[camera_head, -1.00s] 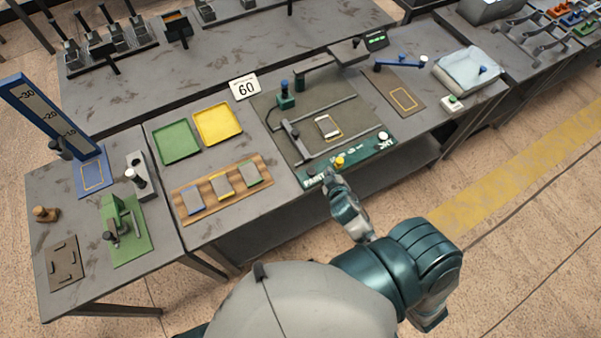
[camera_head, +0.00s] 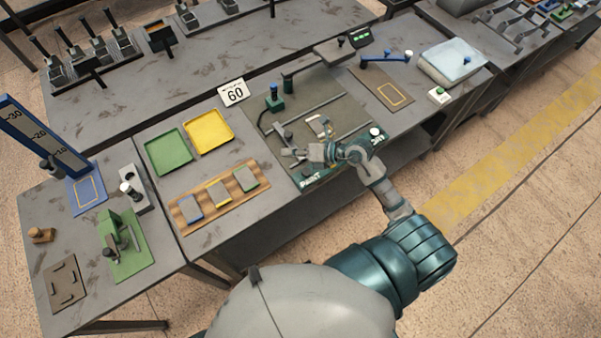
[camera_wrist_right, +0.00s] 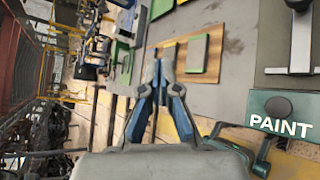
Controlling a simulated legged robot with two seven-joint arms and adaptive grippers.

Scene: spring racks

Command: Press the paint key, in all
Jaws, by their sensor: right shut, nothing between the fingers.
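The green panel strip (camera_head: 345,163) runs along the front of the paint station and carries the PAINT and DRY labels. In the right wrist view, a dark round key (camera_wrist_right: 278,107) sits beside the white word PAINT, right of my fingers and apart from them. My right gripper (camera_head: 288,153) reaches over the strip's PAINT end, its fingers shut and empty; its shut fingertips also show in the right wrist view (camera_wrist_right: 159,62). My forearm and gripper hide the middle of the strip. A white-framed piece (camera_head: 323,127) lies on the station plate, partly behind my gripper. My left gripper is out of view.
A wooden board (camera_head: 236,209) with coloured plates lies left of the station; green (camera_head: 168,153) and yellow (camera_head: 208,132) trays stand behind it. Rails (camera_head: 345,132) cross the station plate. Bare table shows around the board.

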